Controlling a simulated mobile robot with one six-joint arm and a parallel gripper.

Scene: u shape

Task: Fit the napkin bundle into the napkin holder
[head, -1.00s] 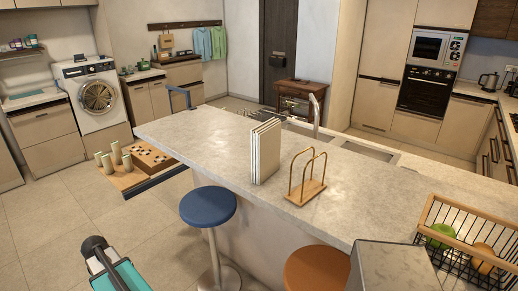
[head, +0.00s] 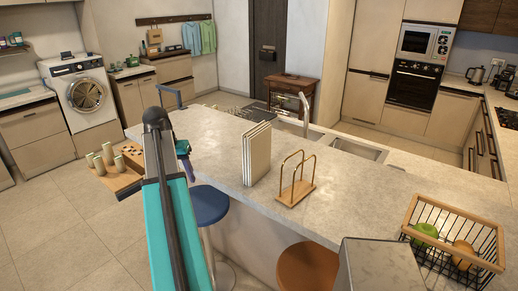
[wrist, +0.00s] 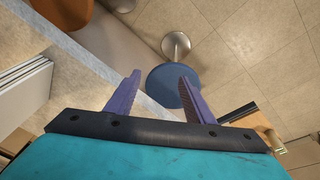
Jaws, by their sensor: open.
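The napkin bundle (head: 257,153), a stack of white sheets with dark lines along its edge, stands upright on the light stone counter (head: 215,140). The napkin holder (head: 296,182) has a wooden base and two tan upright loops. It stands empty to the right of the bundle, apart from it. My gripper (head: 184,158) is at the left of the bundle near the counter's front edge, apart from it. In the wrist view my gripper (wrist: 153,97) is open and empty, with purple fingers over the edge and the blue stool. The bundle (wrist: 25,90) shows at the left edge there.
A wire basket (head: 455,240) with green and orange items is at the right, beside a grey block (head: 378,268). A blue stool (head: 208,205) and an orange-brown stool (head: 307,268) stand in front of the counter. A sink (head: 355,148) lies behind the holder.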

